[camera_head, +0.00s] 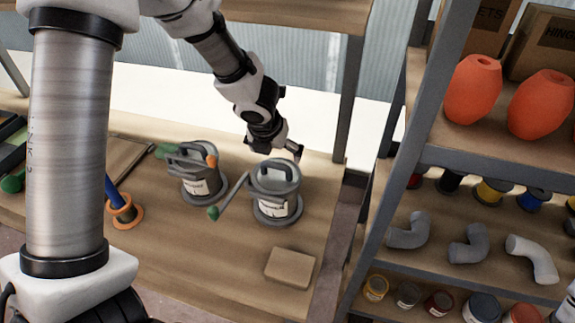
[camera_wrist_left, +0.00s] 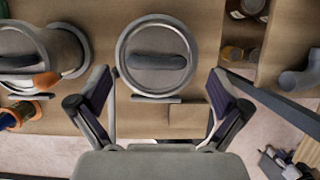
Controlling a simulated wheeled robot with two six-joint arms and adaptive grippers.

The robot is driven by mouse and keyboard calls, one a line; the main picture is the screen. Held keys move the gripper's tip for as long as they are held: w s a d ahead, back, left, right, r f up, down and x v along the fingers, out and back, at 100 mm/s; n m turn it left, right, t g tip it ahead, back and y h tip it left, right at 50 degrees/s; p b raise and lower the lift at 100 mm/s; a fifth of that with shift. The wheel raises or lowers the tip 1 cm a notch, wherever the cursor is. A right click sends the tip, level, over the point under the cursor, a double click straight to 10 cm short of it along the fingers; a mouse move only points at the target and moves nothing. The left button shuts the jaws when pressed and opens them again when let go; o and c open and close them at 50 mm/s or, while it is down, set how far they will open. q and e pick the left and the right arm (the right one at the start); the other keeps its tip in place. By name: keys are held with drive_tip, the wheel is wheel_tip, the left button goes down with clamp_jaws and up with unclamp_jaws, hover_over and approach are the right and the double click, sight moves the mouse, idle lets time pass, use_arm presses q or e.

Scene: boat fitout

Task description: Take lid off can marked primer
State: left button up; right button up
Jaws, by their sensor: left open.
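Two grey cans with handled lids stand on the wooden bench in the head view. The right can (camera_head: 274,207) has a white label, too small to read surely. Its lid (camera_head: 275,177) is on, with a raised bar handle; in the left wrist view the round lid (camera_wrist_left: 157,78) lies ahead, between the fingers. The left can (camera_head: 204,188) is also lidded and labelled; I cannot tell which is marked primer. My left gripper (camera_head: 281,150) is open and empty, just above and behind the right can; it also shows in the left wrist view (camera_wrist_left: 168,82). My right gripper is out of view.
A green-tipped stick (camera_head: 230,197) lies between the cans. A tan block (camera_head: 290,268) lies in front of the right can. A shelf unit (camera_head: 395,180) with orange floats and grey elbows stands right.

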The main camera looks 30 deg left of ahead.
sight(276, 165)
use_arm(q)
drive_tip(key=shift+s+a+f+b, duration=0.15)
drive_tip(key=shift+s+f+b, duration=0.35)
drive_tip(key=shift+s+f, duration=0.35)
drive_tip(key=x, duration=0.2)
drive_tip(key=b+x, duration=0.1)
drive_tip(key=x, duration=0.2)
drive_tip(key=shift+w+r, duration=0.1)
drive_tip(key=shift+w, duration=0.5)
drive_tip(key=shift+s, duration=0.1)
drive_tip(key=shift+s+r, duration=0.2)
drive_tip(key=shift+s, duration=0.05)
drive_tip(key=shift+c, duration=1.3)
drive_tip(key=shift+s+r, duration=0.1)
drive_tip(key=shift+s, duration=0.05)
drive_tip(key=c, duration=0.6)
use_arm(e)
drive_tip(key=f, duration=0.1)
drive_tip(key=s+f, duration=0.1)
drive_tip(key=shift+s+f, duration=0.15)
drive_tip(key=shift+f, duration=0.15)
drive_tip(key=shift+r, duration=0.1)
